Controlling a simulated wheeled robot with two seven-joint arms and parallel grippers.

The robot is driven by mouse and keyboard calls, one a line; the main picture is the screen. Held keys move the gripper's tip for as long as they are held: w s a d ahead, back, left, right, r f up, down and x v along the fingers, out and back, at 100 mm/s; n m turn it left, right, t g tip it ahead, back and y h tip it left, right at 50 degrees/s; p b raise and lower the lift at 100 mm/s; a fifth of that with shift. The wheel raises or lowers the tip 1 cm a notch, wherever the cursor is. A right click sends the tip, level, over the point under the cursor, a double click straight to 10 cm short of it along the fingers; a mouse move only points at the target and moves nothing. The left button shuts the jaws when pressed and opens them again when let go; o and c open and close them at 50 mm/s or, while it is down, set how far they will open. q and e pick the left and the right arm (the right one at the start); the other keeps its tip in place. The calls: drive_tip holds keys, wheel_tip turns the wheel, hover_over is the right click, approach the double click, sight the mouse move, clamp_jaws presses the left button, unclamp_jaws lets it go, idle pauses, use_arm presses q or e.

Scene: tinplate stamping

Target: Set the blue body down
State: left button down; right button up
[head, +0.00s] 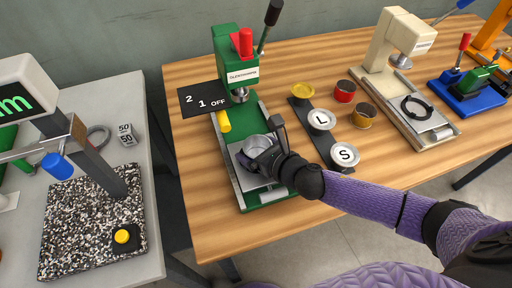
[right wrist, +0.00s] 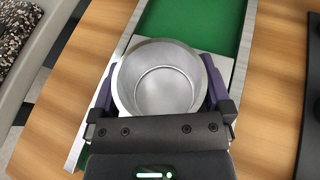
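My right gripper (head: 260,152) is at the front of the green press (head: 237,58). Its purple fingers (right wrist: 213,85) lie against both sides of an open, silver-looking cup body (head: 255,143), which also shows from above in the right wrist view (right wrist: 160,85). The cup is upright, over the pale sliding plate (head: 245,177) of the press; I cannot tell if its base touches. No blue shows on the cup. A blue cylinder (head: 57,166) is on the measuring stand at the left. My left gripper is not in view.
Right of the press, a dark strip holds a gold lid (head: 302,90) and lids marked L (head: 321,118) and S (head: 345,155). A cream press (head: 396,50) and blue base (head: 462,95) are farther right.

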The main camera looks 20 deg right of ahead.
drive_tip(key=shift+s+r, duration=0.15)
drive_tip(key=shift+r, duration=0.1)
drive_tip(key=p+v, duration=0.1)
drive_tip(key=v, duration=0.9)
drive_tip(key=shift+s+d+p, duration=0.15)
drive_tip(key=shift+s+p, duration=0.15)
drive_tip(key=shift+p, duration=0.1)
drive_tip(key=shift+s+d+r, duration=0.2)
drive_tip(key=shift+s+r, duration=0.1)
drive_tip(key=shift+s, duration=0.15)
